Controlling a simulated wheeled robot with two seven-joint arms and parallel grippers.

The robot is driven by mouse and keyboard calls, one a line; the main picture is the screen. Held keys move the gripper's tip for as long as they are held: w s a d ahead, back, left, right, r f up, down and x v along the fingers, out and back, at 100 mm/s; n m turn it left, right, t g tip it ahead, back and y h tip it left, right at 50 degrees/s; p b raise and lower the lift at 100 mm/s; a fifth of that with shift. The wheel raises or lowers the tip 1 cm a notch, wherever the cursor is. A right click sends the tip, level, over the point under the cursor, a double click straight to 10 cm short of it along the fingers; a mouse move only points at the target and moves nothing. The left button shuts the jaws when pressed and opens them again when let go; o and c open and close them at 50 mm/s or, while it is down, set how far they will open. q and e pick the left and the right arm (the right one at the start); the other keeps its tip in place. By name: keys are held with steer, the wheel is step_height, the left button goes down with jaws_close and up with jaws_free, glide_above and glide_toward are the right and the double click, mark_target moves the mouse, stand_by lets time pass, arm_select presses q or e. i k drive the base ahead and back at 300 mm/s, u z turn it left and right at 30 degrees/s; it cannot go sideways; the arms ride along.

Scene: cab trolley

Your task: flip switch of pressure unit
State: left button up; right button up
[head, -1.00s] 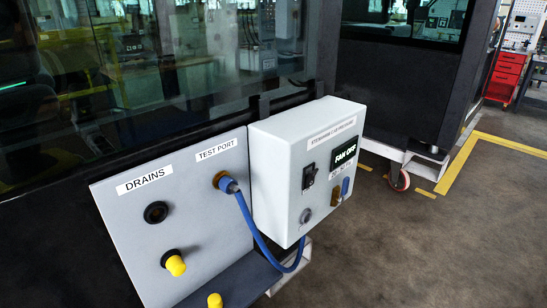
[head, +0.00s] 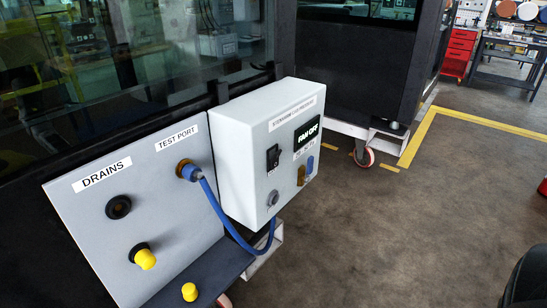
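The pressure unit (head: 248,160) is a light grey box mounted on the cab side, near the middle of the head view. Below are a round grey fitting (head: 272,198) and a brass and a blue fitting (head: 305,172). A blue hose (head: 217,208) runs from the test port (head: 187,170) to below the unit. Neither gripper can be made out in view.
Left of the unit is a grey panel (head: 165,230) with a black drain (head: 119,207) and a yellow-capped drain (head: 143,257). A loose yellow cap (head: 189,291) is on the dark ledge below. A caster (head: 364,157) stands behind right. The floor (head: 420,230) right of the unit is mostly clear.

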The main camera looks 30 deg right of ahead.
mark_target(275, 162)
steer(key=u, duration=1.4)
steer(key=k, duration=0.9)
steer(key=z, duration=1.3)
steer(key=i, duration=0.5)
steer(key=z, duration=0.1)
